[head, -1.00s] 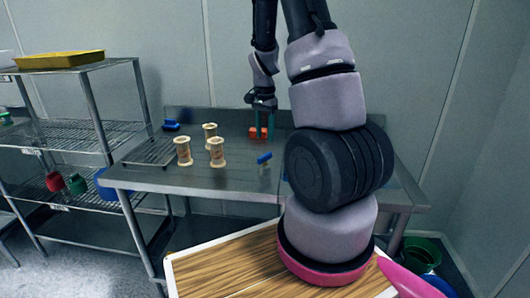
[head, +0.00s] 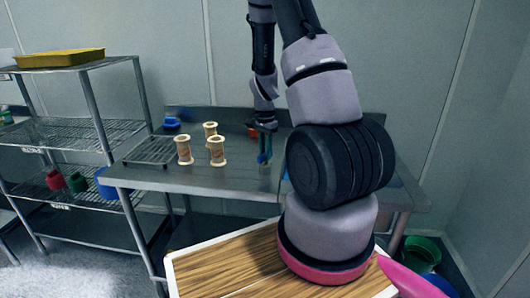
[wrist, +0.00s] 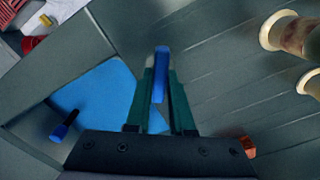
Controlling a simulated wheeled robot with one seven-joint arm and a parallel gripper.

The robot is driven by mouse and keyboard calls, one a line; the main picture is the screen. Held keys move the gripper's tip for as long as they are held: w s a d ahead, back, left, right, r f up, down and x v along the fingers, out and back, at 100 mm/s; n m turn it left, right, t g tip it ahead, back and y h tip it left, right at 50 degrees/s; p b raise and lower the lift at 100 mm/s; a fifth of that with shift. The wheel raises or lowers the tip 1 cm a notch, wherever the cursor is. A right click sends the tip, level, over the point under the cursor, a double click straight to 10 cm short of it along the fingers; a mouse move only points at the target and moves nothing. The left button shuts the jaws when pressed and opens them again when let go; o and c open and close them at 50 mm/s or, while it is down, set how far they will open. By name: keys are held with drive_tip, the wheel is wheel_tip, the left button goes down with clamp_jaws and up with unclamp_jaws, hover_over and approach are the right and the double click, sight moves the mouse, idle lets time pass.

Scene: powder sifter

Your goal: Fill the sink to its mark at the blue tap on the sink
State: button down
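The blue handle (head: 264,159), which looks like the blue tap, is at the front of the steel worktop. My gripper (head: 264,147) points down over it, with its green fingers on either side of the handle. In the wrist view the blue handle (wrist: 160,74) lies between the fingertips and fills most of the gap. Whether the fingers press on it is unclear. A flat blue patch (wrist: 105,92) with a small blue knob (wrist: 64,126) shows left of the fingers; I cannot tell if it is water. The sink's mark is not visible.
Several cream spools (head: 217,152) and a wire rack (head: 150,150) stand to the left. A wire shelf (head: 70,130) with a yellow tray (head: 60,58) is at far left. My arm hides the worktop's right side.

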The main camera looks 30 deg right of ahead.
drive_tip(key=shift+n, duration=3.2)
drive_tip(key=c, duration=0.8)
unclamp_jaws()
wheel_tip(320, 180, up, 11)
drive_tip(key=shift+f, duration=0.1)
